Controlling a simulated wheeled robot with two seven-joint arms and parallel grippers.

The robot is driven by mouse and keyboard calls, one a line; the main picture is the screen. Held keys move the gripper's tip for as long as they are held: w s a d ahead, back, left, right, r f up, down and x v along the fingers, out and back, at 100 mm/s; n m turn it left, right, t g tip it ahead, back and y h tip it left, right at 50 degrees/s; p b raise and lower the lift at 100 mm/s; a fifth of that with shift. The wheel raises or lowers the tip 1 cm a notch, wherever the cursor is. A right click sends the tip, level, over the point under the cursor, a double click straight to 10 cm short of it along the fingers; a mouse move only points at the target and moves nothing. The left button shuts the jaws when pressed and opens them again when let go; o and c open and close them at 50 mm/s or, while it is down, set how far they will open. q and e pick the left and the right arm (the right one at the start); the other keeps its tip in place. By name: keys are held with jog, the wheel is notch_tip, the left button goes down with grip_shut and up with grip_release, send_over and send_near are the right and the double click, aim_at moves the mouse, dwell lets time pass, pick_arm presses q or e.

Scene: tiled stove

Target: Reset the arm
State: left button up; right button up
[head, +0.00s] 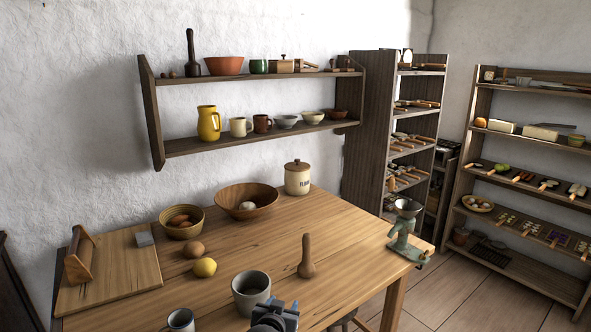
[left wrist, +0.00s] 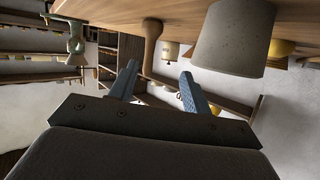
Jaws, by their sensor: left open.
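My left gripper (head: 275,313) shows at the bottom middle of the head view, just in front of the grey cup (head: 251,290). In the left wrist view its two blue-grey fingers (left wrist: 158,85) stand apart with nothing between them. That view appears upside down, with the table (left wrist: 160,12) along the top. The grey cup (left wrist: 232,38) is close beyond the fingers, to the right. A wooden pestle (left wrist: 150,45) stands beyond the fingers. My right gripper is in neither view.
On the wooden table (head: 350,235) are a pestle (head: 306,257), a lemon (head: 205,267), a wooden bowl (head: 247,202), a flour jar (head: 298,178), a cutting board (head: 112,265), a mug (head: 181,319) and a green grinder (head: 405,230). The table's right part is mostly clear.

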pick_arm(q)
jog(key=s+a+f+g, duration=0.3)
jog(key=s+f, duration=0.3)
jog(key=s, duration=0.8)
jog(key=s+a+f+g, duration=0.4)
jog(key=s+f, duration=0.3)
jog(key=s, duration=0.7)
jog(key=s+a+f+g+y, duration=0.1)
jog(key=s+a+f+g, duration=0.3)
jog(key=s, duration=1)
notch_tip(320, 180, down, 2)
jog(key=shift+f+n+g, duration=0.25)
jog(key=shift+n+g, duration=0.15)
jog(key=shift+g, duration=0.1)
